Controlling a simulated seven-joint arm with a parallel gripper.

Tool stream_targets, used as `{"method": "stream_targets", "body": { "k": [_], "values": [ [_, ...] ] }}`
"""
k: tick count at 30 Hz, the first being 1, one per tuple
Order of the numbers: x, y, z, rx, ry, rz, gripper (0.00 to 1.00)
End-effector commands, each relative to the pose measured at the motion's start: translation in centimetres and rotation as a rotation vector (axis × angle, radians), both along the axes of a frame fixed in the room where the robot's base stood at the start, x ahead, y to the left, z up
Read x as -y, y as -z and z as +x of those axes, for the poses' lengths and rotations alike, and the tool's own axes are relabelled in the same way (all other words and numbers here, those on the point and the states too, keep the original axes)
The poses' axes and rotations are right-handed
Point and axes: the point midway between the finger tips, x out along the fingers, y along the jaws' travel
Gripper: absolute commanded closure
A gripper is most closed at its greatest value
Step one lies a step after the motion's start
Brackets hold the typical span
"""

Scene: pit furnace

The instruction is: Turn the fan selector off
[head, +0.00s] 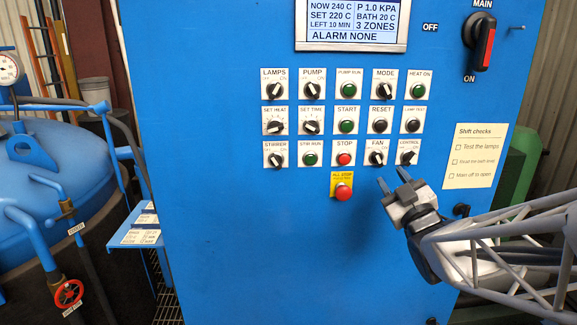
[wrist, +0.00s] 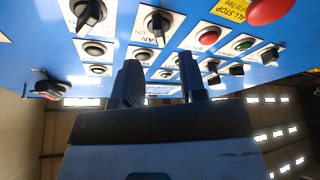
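The fan selector (head: 376,159) is a black knob on a white plate marked OFF and ON, in the lower row of the blue panel, between the STOP button and the CONTROL knob. It also shows near the top of the wrist view (wrist: 157,24), which sees the panel upside down. My gripper (head: 392,179) is open and empty, a little below the fan and CONTROL plates. In the wrist view its two fingers (wrist: 160,78) stand apart with nothing between them, not touching the fan knob.
The red STOP button (head: 344,159) is just left of the fan knob, and the red ALL STOP button (head: 343,193) is below it. The CONTROL knob (head: 407,158) is close on the right. A paper checklist (head: 476,156) hangs further right. The panel below is mostly bare.

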Motion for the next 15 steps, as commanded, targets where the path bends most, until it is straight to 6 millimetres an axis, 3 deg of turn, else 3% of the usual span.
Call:
{"method": "stream_targets", "body": {
  "k": [6, 15],
  "values": [
    [0.4, 0.5, -1.5, 0.001, 0.002, 0.001, 0.62],
    [0.4, 0.6, -1.8, 0.0, 0.0, 0.0, 0.62]
  ]
}}
